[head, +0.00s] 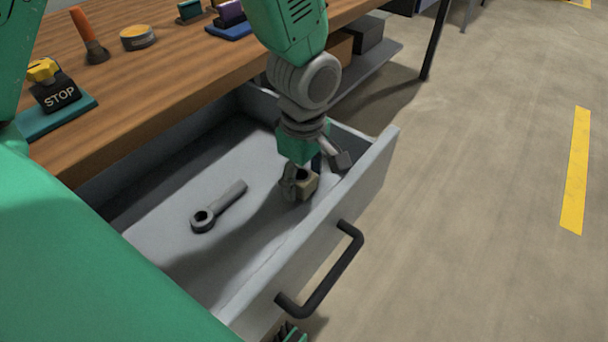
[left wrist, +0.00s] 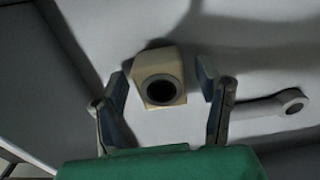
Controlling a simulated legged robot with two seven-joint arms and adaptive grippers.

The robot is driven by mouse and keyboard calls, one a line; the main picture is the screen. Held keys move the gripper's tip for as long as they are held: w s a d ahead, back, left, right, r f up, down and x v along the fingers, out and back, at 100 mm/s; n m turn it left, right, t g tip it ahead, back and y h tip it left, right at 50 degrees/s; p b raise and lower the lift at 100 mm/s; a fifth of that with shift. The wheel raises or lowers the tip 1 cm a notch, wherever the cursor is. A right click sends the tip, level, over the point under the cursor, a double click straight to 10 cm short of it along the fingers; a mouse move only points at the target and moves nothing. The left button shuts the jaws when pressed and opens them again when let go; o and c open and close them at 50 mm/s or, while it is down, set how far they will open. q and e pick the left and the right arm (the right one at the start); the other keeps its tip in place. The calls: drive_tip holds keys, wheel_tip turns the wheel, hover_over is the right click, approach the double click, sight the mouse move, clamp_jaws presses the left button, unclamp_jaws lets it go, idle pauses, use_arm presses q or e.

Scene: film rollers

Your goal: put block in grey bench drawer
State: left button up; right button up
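The grey drawer (head: 262,268) is pulled open under the wooden bench. The tan block (head: 306,186) with a dark round hole is inside it, near the front wall; it seems to rest on the drawer floor. It also shows in the left wrist view (left wrist: 172,62). My left gripper (head: 317,176) reaches down into the drawer, its fingers spread on either side of the block with gaps showing in the left wrist view. A small piece of what looks like my right gripper (head: 290,334) shows at the bottom edge below the drawer handle; its fingers are mostly cut off.
A grey ring-ended tool (head: 217,207) lies on the drawer floor left of the block. A black handle (head: 325,272) sticks out from the drawer front. A stop button (head: 54,88), an orange-handled tool (head: 88,36) and a round tin (head: 138,38) stand on the bench (head: 160,80).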

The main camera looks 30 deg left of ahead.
sight(304, 176)
use_arm(q)
wheel_tip(304, 176, up, 12)
drive_tip(key=p, duration=0.5)
drive_tip(key=shift+p, duration=0.4)
drive_tip(key=shift+r, duration=0.1)
